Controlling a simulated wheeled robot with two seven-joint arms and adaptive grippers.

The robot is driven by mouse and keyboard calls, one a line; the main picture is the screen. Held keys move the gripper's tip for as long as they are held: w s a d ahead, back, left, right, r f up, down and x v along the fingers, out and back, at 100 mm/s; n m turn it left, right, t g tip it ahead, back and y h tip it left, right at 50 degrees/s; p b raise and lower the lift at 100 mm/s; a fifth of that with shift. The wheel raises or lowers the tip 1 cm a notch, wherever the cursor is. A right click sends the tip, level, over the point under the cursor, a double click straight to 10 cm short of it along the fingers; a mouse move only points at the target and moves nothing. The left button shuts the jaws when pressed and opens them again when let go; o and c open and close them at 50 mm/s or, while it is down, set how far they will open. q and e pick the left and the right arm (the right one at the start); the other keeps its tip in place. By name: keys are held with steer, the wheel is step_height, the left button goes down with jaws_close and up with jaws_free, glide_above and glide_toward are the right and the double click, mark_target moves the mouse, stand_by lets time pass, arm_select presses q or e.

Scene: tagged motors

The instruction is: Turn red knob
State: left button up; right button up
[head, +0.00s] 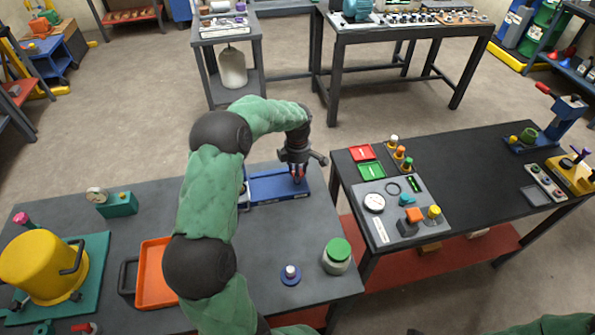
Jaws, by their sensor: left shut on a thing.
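My left arm reaches across the left table, and its left gripper (298,178) points down at the right end of a blue base (265,188). A small bit of red, which I take to be the red knob (298,170), shows between the fingers. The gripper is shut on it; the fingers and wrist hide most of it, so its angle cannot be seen. My right gripper is out of view.
On the left table, an orange tray (155,290), a green-lidded jar (337,256) and a blue disc with a white knob (290,274) stand nearer. A yellow pot (42,265) is far left. The right table holds a control panel (400,208). A gap separates the tables.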

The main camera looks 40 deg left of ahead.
arm_select(q)
steer(key=o, duration=1.1)
steer(key=shift+f, duration=0.1)
steer(key=shift+o, duration=0.2)
steer(key=shift+m+p, duration=0.5)
steer(key=shift+m, duration=0.7)
steer(key=m+p, duration=0.1)
steer(key=m, duration=0.3)
steer(key=m+p, duration=0.1)
steer(key=m, duration=0.3)
steer(key=shift+m+p, duration=0.3)
steer(key=shift+m, duration=0.1)
steer(key=m+p, duration=0.1)
steer(key=m, duration=0.2)
steer(key=shift+m, duration=0.4)
steer(key=shift+c, duration=0.3)
